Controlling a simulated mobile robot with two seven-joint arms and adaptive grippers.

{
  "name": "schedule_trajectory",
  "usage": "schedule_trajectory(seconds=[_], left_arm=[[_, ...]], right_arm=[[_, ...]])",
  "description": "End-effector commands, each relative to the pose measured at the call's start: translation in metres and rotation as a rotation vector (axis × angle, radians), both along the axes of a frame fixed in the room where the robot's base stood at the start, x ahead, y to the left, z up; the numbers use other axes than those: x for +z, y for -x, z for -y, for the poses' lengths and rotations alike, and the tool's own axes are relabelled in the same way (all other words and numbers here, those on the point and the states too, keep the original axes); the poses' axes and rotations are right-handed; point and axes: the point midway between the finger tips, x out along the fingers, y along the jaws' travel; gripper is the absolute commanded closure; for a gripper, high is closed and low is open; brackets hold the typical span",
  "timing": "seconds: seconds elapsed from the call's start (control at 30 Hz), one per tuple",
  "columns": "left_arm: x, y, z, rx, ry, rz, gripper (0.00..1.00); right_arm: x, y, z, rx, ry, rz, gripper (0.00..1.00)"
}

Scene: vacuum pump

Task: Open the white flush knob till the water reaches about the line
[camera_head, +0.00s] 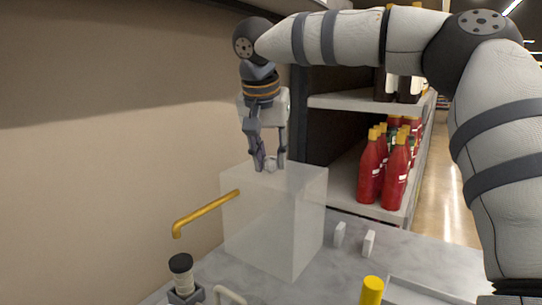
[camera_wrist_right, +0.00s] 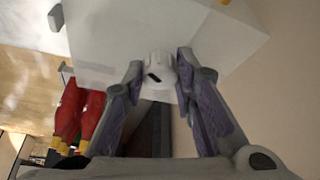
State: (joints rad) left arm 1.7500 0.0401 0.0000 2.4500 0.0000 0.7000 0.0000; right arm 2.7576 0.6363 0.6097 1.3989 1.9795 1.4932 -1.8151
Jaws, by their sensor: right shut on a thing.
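The white flush knob (camera_head: 270,164) sits on top of a translucent white tank (camera_head: 275,225) in the head view. My right gripper (camera_head: 269,164) comes down from above and is shut on the knob. In the right wrist view the white knob (camera_wrist_right: 158,68), with a dark mark on it, is between the two fingertips of my right gripper (camera_wrist_right: 160,73). The tank top (camera_wrist_right: 110,40) shows behind the knob. I cannot make out a water level or a line on the tank. My left gripper is not in view.
A yellow pipe (camera_head: 205,212) sticks out left of the tank. A black-capped pump part (camera_head: 182,275), a yellow cylinder (camera_head: 371,290) and two small white blocks (camera_head: 369,243) stand on the marble counter (camera_head: 335,275). Red bottles (camera_head: 396,175) fill the shelf behind.

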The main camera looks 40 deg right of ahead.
Motion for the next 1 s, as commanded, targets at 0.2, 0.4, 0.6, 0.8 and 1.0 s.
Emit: schedule_trajectory(seconds=[0.2,0.4,0.6,0.8,1.0], left_arm=[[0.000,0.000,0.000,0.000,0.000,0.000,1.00],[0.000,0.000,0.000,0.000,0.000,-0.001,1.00],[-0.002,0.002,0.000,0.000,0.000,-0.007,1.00],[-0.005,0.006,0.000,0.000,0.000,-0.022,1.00],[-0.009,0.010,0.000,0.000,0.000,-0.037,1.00]], right_arm=[[0.001,-0.002,-0.001,-0.203,0.001,0.002,1.00],[0.001,-0.003,-0.001,-0.395,0.001,0.002,1.00],[0.000,-0.005,-0.002,-0.581,0.000,0.002,1.00],[-0.001,-0.006,-0.001,-0.750,0.000,0.000,1.00],[-0.001,-0.007,-0.001,-0.880,0.001,-0.001,1.00]])
